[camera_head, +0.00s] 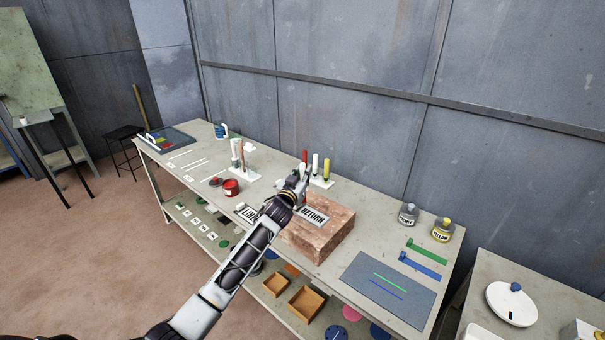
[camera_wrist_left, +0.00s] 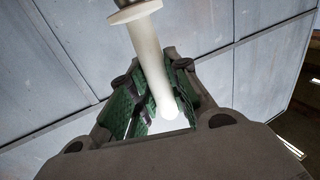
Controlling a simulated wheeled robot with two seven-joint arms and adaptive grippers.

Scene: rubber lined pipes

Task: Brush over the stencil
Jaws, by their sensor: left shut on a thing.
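My left gripper (camera_head: 297,187) is above the far left part of a reddish-brown block (camera_head: 322,240) on the workbench. In the left wrist view, my left gripper (camera_wrist_left: 158,105) is shut on a white rod-like handle (camera_wrist_left: 148,55) with a pale collar, held between green pads. Its brush end cannot be made out. A stencil plate reading "RETURN" (camera_head: 313,216) lies on top of the block, just right of the gripper. Another lettered plate (camera_head: 248,213), partly hidden by my arm, is to the left. My right gripper is not in view.
A white holder (camera_head: 322,183) with upright red, white and yellow-topped tools stands behind the block. A red paint can (camera_head: 231,187) is to the left. Grey (camera_head: 408,213) and yellow (camera_head: 441,230) jars stand right, beyond a dark mat (camera_head: 390,287).

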